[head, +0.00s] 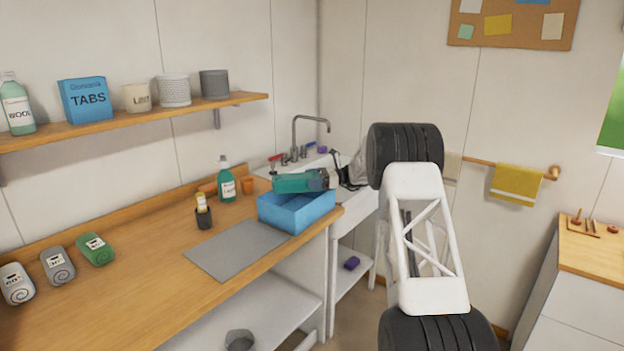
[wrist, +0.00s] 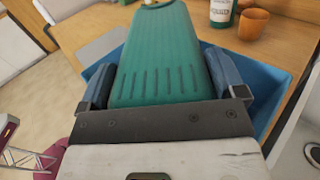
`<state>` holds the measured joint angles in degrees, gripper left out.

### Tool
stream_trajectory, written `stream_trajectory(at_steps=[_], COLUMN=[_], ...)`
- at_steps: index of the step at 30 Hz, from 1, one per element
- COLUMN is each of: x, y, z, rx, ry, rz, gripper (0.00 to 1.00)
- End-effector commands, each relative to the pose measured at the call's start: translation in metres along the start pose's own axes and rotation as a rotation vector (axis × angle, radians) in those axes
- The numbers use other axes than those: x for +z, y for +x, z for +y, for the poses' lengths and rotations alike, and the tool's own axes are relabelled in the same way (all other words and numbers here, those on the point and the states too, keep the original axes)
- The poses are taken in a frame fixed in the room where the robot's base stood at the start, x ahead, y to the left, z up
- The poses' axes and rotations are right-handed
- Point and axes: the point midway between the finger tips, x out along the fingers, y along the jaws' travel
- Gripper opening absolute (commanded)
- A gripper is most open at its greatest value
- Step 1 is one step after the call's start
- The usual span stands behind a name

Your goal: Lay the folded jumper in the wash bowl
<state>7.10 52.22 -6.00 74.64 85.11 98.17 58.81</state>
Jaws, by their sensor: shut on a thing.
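The folded jumper is a green, ribbed bundle (head: 293,183), held level just above the blue wash bowl; it fills the middle of the wrist view (wrist: 160,55). The wash bowl (head: 298,212) is a blue rectangular tub on the right end of the wooden counter, and its walls show around the jumper in the wrist view (wrist: 272,83). My gripper (head: 318,180) is shut on the jumper, with one blue-grey finger on each side of it (wrist: 165,82). The jumper hides much of the bowl's inside, and I cannot tell whether it touches the rim.
A green bottle (head: 226,180) and an orange cup (head: 248,186) stand behind the bowl. The sink tap (head: 295,135) rises behind right.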

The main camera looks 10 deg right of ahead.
Motion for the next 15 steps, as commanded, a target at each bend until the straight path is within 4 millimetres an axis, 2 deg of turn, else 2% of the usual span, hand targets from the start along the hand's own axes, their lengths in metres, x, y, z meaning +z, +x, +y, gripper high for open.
stream_trajectory(at_steps=[7,8,10,15], x=[-0.0020,-0.0029,-0.0030,-0.0032], y=[0.0000,0.0000,0.0000,0.0000], z=[0.0000,0.0000,0.0000,0.0001], rx=[0.000,0.000,0.000,0.000], ry=[-0.001,0.000,0.000,0.001], rz=[0.000,0.000,0.000,0.000], gripper=[0.50,0.91,1.00,1.00])
